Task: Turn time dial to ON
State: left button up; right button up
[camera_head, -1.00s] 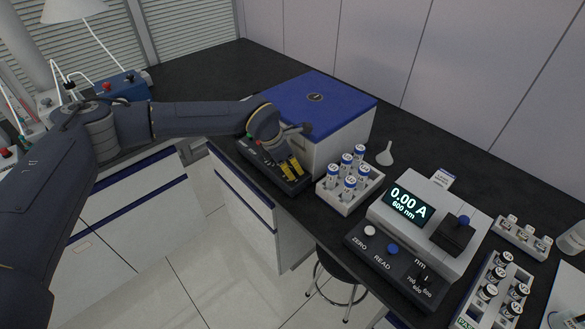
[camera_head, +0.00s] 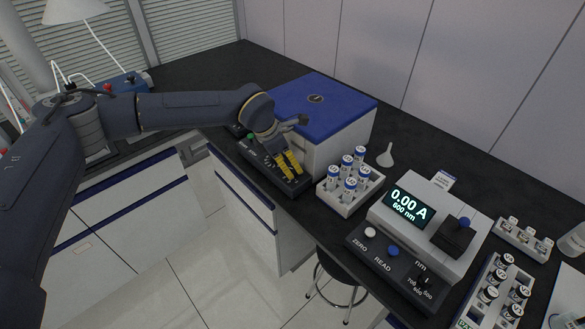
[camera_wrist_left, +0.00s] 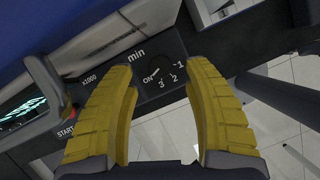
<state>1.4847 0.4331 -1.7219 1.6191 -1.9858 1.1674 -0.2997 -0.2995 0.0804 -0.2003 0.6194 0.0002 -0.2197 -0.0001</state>
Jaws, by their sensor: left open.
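The time dial (camera_wrist_left: 160,77) is a dark knob on the black control panel (camera_wrist_left: 180,49), under the label "min", with the marks ON, 3, 2 and 1 around it. A short light line shows near ON; I cannot tell for sure where the dial points. My left gripper (camera_head: 288,163) is open above the front panel of the blue-lidded white machine (camera_head: 335,140). In the left wrist view its yellow fingers (camera_wrist_left: 166,85) stand apart on either side of the dial, with nothing between them. Contact with the panel cannot be told. My right gripper is not in view.
A rack of blue-capped tubes (camera_head: 350,202) stands just right of the panel. Farther right are a photometer (camera_head: 440,215) reading 0.00 A and a rack of dark-capped vials (camera_head: 497,284). A small funnel (camera_head: 386,156) stands behind. A stool (camera_head: 340,280) is below the bench edge.

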pick_arm(q)
jog(key=v, duration=0.8)
jog(key=shift+r, duration=0.1)
